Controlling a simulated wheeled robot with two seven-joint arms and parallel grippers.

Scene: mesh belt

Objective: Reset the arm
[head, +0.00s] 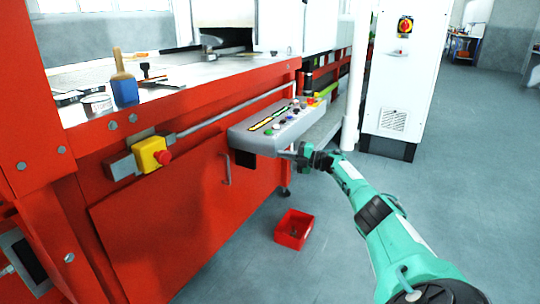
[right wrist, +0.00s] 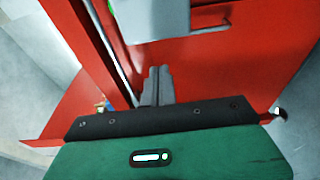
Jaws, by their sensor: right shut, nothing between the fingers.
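My right arm (head: 385,220) is teal and reaches in from the lower right of the head view. Its gripper (head: 290,153) is at the front edge of the grey control panel (head: 258,138), close to its underside; I cannot tell whether it touches. In the right wrist view the right gripper's fingers (right wrist: 157,82) are together and empty, in front of the red machine side. The panel, seen in the head view, carries several coloured buttons. My left gripper is not in view.
The red machine (head: 190,210) fills the left, with a yellow emergency-stop box (head: 152,153) on its side. A red bin (head: 293,229) stands on the floor below the panel. A white cabinet (head: 402,75) stands behind. The grey floor at right is open.

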